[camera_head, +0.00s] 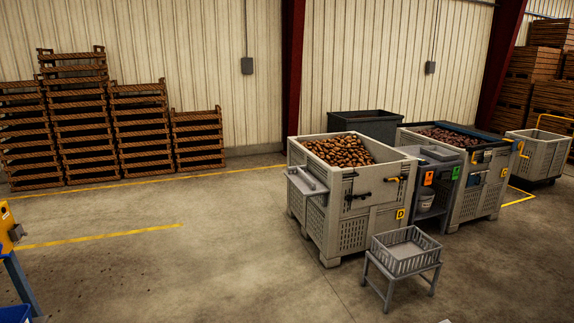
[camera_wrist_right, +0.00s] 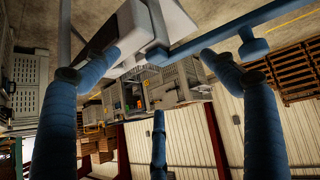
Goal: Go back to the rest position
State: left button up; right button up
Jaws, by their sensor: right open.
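My right gripper (camera_wrist_right: 163,58) shows in the right wrist view. Its blue fingers stand wide apart with nothing held between them. A third blue finger (camera_wrist_right: 158,140) shows at the lower middle. The picture from this wrist is turned, with the walls low and the floor high. Neither gripper shows in the head view, and my left gripper is in no frame.
A grey crate of potatoes (camera_head: 309,189) stands right of centre, with another crate (camera_head: 478,187) behind it. A grey basket on a stand (camera_head: 404,260) is in front. Wooden crates (camera_head: 76,115) line the left wall. The concrete floor at centre-left is clear.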

jog(key=s+a+f+n+g+y, duration=0.1)
jog(key=s+f+g, duration=0.2)
jog(key=s, duration=0.4)
jog(key=s+a+f+g, duration=0.2)
jog(key=s+f+g, duration=0.15)
jog(key=s, duration=0.45)
notch_tip(320, 180, down, 32)
jog(key=s+b, duration=0.1)
jog(key=b, duration=0.6)
jog(key=s+d+f+g+b, duration=0.1)
jog(key=s+d+f+b, duration=0.1)
jog(key=s+f, duration=0.6)
jog(key=s+d+f+b, duration=0.1)
jog(key=s+f+b, duration=0.1)
jog(key=s+f, duration=0.7)
notch_tip(320, 180, down, 5)
jog(key=shift+s+d+r+n+g+b, duration=0.1)
jog(key=shift+s+d+n+g+b, duration=0.15)
jog(key=shift+d+n+g+b, duration=0.1)
